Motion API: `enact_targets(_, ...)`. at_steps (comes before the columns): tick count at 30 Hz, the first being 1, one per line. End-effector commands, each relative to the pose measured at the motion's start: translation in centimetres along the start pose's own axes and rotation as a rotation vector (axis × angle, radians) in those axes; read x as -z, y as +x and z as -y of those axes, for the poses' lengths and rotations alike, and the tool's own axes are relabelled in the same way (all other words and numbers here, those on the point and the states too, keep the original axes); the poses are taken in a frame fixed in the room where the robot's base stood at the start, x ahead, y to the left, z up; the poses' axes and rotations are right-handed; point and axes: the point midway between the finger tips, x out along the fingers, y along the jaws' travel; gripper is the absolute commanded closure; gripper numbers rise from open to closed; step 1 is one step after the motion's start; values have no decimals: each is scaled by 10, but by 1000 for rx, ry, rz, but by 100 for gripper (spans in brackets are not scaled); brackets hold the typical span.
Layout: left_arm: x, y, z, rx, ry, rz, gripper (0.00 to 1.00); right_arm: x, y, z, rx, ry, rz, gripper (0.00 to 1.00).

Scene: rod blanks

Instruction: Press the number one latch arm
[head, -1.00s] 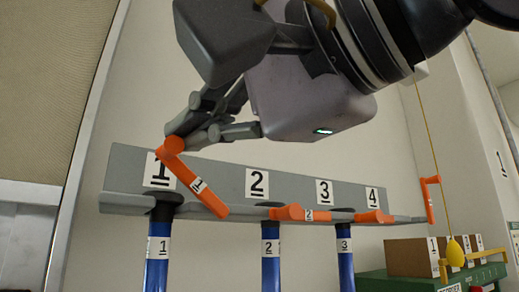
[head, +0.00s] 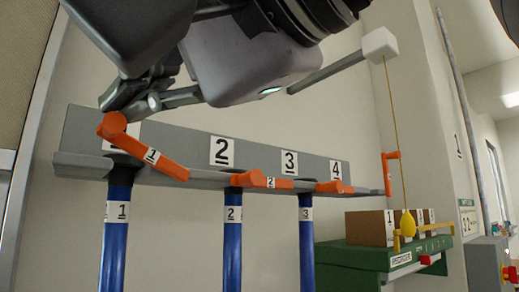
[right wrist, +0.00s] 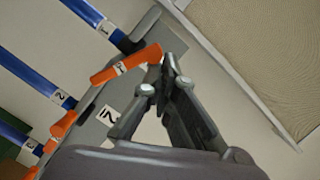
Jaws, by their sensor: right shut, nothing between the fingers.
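The number one latch arm (head: 152,155) is orange with a "1" label. It slants from a knob at its upper left down to the rail (head: 190,143). It also shows in the right wrist view (right wrist: 122,66). My right gripper (head: 110,103) is shut and empty, its fingertips right at the knob end; they seem to touch it. In the right wrist view the fingertips (right wrist: 164,62) sit beside the arm's end. The rail's "1" plate is mostly hidden behind the latch arm. My left gripper is not in view.
Orange latch arm two (head: 265,181) and another (head: 330,187) lie nearly flat along the rail. Blue rods labelled 1 (head: 116,235), 2 (head: 233,240) and 3 (head: 306,235) hang below. A yellow bulb on a cord (head: 408,224) hangs by brown boxes (head: 368,228) on a green unit (head: 345,257).

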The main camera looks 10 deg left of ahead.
Motion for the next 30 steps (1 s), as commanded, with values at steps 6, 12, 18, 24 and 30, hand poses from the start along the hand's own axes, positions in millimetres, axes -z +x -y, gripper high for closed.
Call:
enact_targets(6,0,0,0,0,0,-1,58,-2,0,0,0,-1,0,100)
enact_targets(12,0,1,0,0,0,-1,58,-3,1,-1,0,-1,1,100)
enact_targets(18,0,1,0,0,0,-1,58,-4,1,-1,0,0,0,100)
enact_targets(24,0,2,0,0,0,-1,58,-5,1,-2,0,0,1,100)
enact_targets(30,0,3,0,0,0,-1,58,-6,2,-2,0,0,1,100)
